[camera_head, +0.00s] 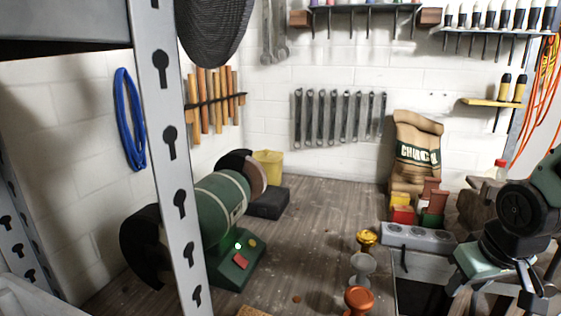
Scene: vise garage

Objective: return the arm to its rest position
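My gripper is not in view, and I cannot make out any part of my arm for certain. Whether the gripper is open or shut does not show. The view looks over a dark wooden workbench (325,215) against a white block wall (340,65).
A grey slotted metal post (171,150) stands close at left, before a green bench grinder (222,205). A green-and-black machine (524,222) fills the right edge. A gold goblet-like piece (366,238), a grey one (362,266) and an orange one (359,298) stand at front. The bench's middle is clear.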

